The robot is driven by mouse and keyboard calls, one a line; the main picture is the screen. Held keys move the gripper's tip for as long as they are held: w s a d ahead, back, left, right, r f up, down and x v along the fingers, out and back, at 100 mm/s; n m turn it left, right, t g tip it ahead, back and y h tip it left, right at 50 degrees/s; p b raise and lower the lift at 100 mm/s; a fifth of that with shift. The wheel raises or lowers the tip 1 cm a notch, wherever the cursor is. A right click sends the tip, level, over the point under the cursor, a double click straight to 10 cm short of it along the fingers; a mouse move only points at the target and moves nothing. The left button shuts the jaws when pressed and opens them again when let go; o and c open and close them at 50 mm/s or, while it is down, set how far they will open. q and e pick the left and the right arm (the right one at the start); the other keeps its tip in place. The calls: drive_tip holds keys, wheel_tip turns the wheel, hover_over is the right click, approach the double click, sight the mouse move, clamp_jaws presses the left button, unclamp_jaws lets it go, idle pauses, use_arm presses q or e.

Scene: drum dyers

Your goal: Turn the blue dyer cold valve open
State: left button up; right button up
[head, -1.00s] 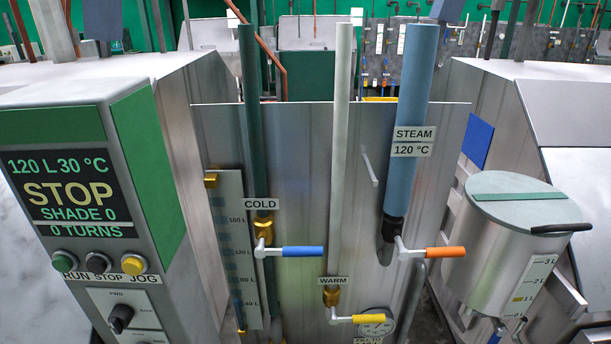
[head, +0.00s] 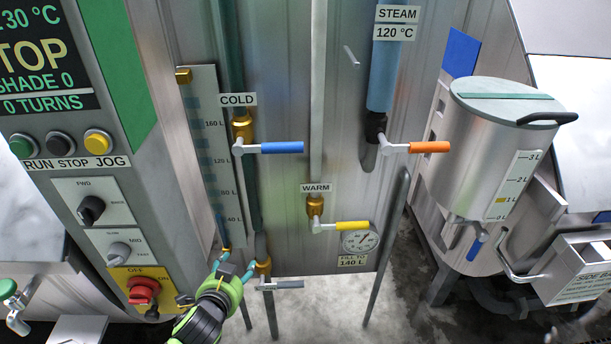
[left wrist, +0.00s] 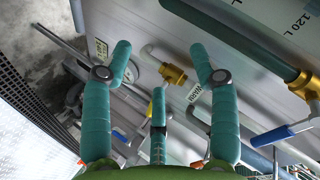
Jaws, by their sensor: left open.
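The cold valve's blue lever (head: 282,147) points right from its white stem, below a brass fitting on the dark green pipe and the COLD label (head: 238,100). The blue lever also shows at the lower right of the left wrist view (left wrist: 272,135). My left gripper (head: 236,267) is at the bottom of the head view, below and left of the blue lever and apart from it. In the left wrist view its teal fingers (left wrist: 163,62) are spread with nothing between them. My right gripper is not in view.
The warm valve's yellow lever (head: 352,226) and a round gauge (head: 360,238) sit lower right. The steam valve's orange lever (head: 430,147) is farther right. The control panel (head: 60,140) stands left, with a red knob (head: 143,290) near my arm. A steel pot (head: 490,165) stands right.

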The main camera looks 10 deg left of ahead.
sight(278, 151)
use_arm(q)
drive_tip(key=w+d+r+m+t+h, duration=0.1)
drive_tip(key=w+d+r+m+h, duration=0.1)
drive_tip(key=w+r+m+h, duration=0.2)
drive_tip(key=w+d+r+m+t+h+p, duration=0.1)
drive_tip(key=w+d+r+m+t+h, duration=0.1)
drive_tip(key=w+r+m, duration=0.4)
drive_tip(key=w+d+r+m+t+h+p, duration=0.1)
drive_tip(key=w+d+r+m+h, duration=0.2)
drive_tip(key=r, duration=1)
drive_tip(key=shift+w+r+m+h, duration=0.1)
drive_tip(key=shift+w+m+h, duration=0.6)
drive_tip(key=shift+m, duration=0.65)
drive_tip(key=shift+w+m+h, duration=0.6)
drive_tip(key=shift+w+m, duration=0.15)
drive_tip(key=shift+m, duration=0.6)
drive_tip(key=shift+w+d+p, duration=0.3)
drive_tip(key=shift+w+d, duration=0.05)
drive_tip(key=shift+w, duration=0.15)
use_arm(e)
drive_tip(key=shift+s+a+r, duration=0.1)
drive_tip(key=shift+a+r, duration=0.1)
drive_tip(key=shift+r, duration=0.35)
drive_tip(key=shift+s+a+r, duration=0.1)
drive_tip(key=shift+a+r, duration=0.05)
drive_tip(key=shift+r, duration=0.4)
use_arm(q)
clamp_jaws()
